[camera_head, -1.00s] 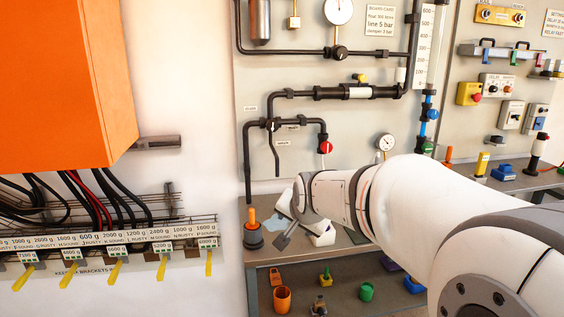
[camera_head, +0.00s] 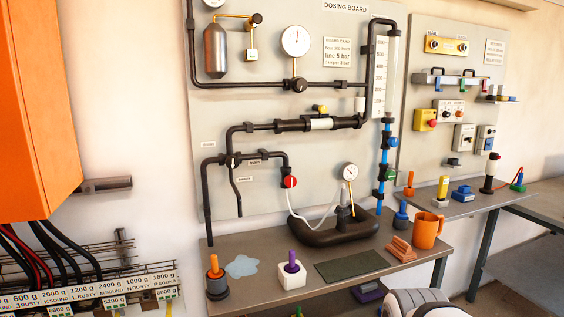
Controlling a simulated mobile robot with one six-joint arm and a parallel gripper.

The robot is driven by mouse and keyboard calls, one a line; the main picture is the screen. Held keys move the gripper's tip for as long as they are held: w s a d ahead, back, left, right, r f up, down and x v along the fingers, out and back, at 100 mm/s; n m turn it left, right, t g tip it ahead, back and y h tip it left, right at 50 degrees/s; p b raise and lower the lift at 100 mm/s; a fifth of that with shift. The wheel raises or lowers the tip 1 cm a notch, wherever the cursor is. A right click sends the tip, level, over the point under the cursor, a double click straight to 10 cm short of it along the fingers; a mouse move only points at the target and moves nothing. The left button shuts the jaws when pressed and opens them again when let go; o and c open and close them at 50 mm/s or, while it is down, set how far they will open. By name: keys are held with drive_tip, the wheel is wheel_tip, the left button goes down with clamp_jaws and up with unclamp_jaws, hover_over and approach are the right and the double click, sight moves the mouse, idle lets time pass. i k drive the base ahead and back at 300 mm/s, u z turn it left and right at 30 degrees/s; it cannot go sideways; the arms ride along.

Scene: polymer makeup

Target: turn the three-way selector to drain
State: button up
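The three-way selector appears to be the small dark fitting (camera_head: 232,160) where the black pipes meet on the left of the dosing board (camera_head: 330,150). Small labels (camera_head: 257,155) sit around it, too small to read. Which way its handle points cannot be told. One pipe runs down to its left, a short one hangs below it, and one runs right to a red round valve (camera_head: 290,181). My gripper is out of view. Only a white and grey part of my arm shows at the bottom edge, well below and right of the selector.
A bench (camera_head: 250,240) runs below the board. On it are an orange-topped dark piece (camera_head: 215,278), a purple-handled white block (camera_head: 291,270), a black base with gauge (camera_head: 335,228) and an orange mug (camera_head: 427,230). An orange cabinet (camera_head: 35,110) juts out at left. The space before the selector is clear.

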sight(231, 161)
drive_tip(key=z, duration=1.05)
drive_tip(key=k, duration=0.7)
drive_tip(key=u, duration=0.6)
drive_tip(key=i, duration=0.95)
drive_tip(key=u, duration=0.05)
